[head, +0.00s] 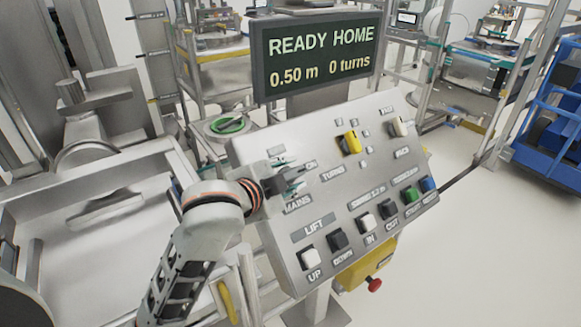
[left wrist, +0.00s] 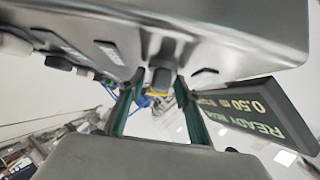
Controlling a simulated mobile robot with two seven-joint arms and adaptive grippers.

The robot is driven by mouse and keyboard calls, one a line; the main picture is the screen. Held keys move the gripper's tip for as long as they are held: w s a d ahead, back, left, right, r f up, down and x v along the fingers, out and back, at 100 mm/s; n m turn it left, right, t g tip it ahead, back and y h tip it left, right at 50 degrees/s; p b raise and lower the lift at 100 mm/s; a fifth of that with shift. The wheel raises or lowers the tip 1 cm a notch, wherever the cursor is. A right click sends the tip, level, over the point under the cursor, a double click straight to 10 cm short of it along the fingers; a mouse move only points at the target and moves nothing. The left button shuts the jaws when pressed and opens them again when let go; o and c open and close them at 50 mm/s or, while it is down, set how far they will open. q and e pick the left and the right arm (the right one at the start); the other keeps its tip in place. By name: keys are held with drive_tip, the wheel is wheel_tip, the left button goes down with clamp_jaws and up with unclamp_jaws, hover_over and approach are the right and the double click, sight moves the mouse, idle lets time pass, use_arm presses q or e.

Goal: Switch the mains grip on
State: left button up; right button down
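The grey control panel (head: 330,185) carries a MAINS label (head: 298,203) and an ON label (head: 311,165) at its left end. My left gripper (head: 292,180) is in front of the panel between these labels and hides the mains grip in the head view. In the left wrist view a dark grip (left wrist: 161,78), which looks like the mains grip, juts from the panel, with a little yellow at its end. The two green-edged fingers of my left gripper (left wrist: 157,105) stand apart on either side of it, with gaps showing. Its setting cannot be read. My right gripper is out of view.
A display (head: 318,55) above the panel reads READY HOME, 0.50 m, 0 turns. A yellow selector (head: 350,143) and several push buttons, including UP (head: 308,258), sit nearby on the panel. A yellow box with a red button (head: 374,285) hangs below.

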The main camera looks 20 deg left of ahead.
sight(290, 170)
use_arm(q)
wheel_tip(290, 170, up, 10)
drive_tip(key=shift+s+a+f, duration=0.1)
drive_tip(key=shift+a+f, duration=0.05)
drive_tip(key=shift+f, duration=0.1)
drive_tip(key=shift+r, duration=0.1)
idle(0.4)
